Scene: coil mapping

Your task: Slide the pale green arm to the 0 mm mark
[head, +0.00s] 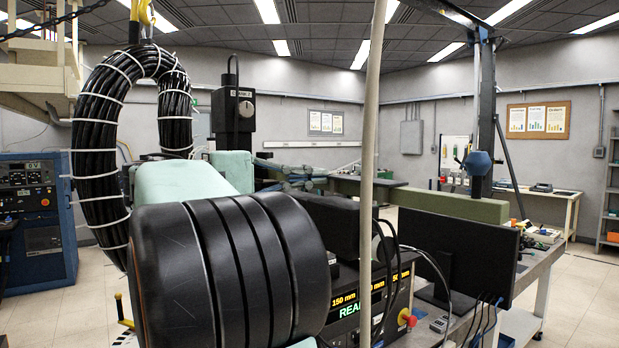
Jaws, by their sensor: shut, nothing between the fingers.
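A pale mint-green body (178,181) fills the left middle of the head view, close to the camera. A large black ribbed cylinder covers its near end. A long, duller green beam (425,198) runs to the right behind it. I cannot tell which of these, if either, is the pale green arm. No 0 mm mark is readable. My gripper is not recognisable in this view.
A thick black cable loop (88,150) hangs at the left. A pale upright pole (370,150) crosses the middle, in front of the display box. A dark monitor (480,255) stands on the bench at the right. Open floor (570,300) shows at the far right.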

